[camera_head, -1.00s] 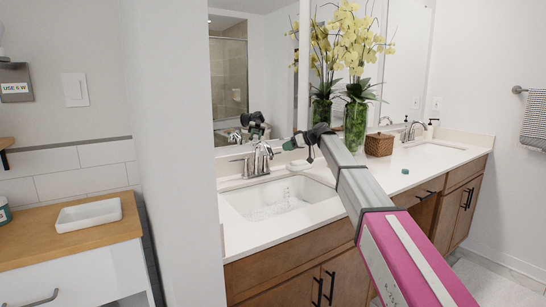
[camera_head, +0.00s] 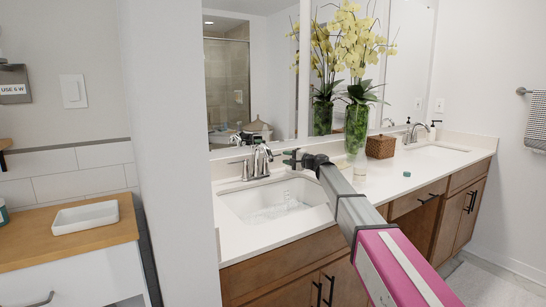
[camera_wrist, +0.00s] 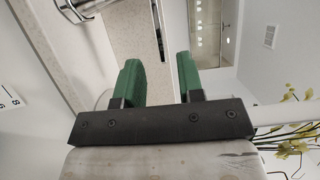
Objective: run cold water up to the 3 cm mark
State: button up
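The left sink basin (camera_head: 262,207) is white and set in a white counter. Pale, glassy streaks show on its floor; I cannot read a level or a 3 cm mark. The chrome faucet (camera_head: 260,160) stands behind the basin with its lever handles. My gripper (camera_head: 290,158) is just right of the faucet and above the counter, apart from it in the head view. In the wrist view its two green fingers (camera_wrist: 158,78) are spread with nothing between them. A chrome part, likely the faucet (camera_wrist: 82,8), shows at the top left there.
A glass vase of yellow orchids (camera_head: 356,130) and a woven basket (camera_head: 380,147) stand right of my arm. A small green block (camera_head: 406,174) lies on the counter. A second faucet (camera_head: 415,131) is farther right. A white tray (camera_head: 85,217) sits on the left wooden top.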

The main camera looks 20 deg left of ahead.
jog(key=x, duration=0.8)
jog(key=shift+a, duration=0.2)
jog(key=shift+c, duration=0.3)
grip_shut()
